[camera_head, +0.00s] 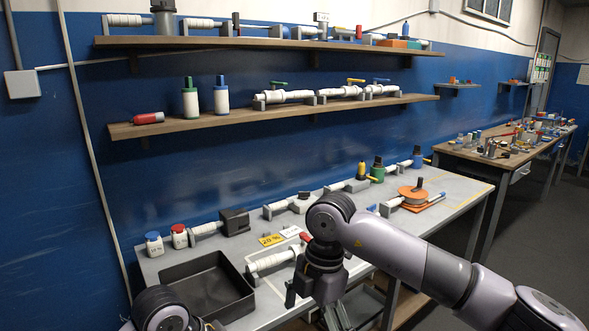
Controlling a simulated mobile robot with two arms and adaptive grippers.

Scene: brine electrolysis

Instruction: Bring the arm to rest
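My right arm comes in from the lower right and bends down at a dark wrist over the front edge of the workbench (231,258). My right gripper (337,317) points down in front of the bench, and the bottom of the picture cuts it off. Whether its fingers are open or shut is unclear, and I see nothing held in it. Only a rounded joint of my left arm shows at the bottom left, in front of the bench. My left gripper is not in view.
A dark empty tray (207,284) lies at the bench's front left. Beside it are a white cylindrical device (268,263), yellow label (271,240) and two small bottles (154,243). Two loaded shelves (225,120) hang above; another table (478,157) stands far right.

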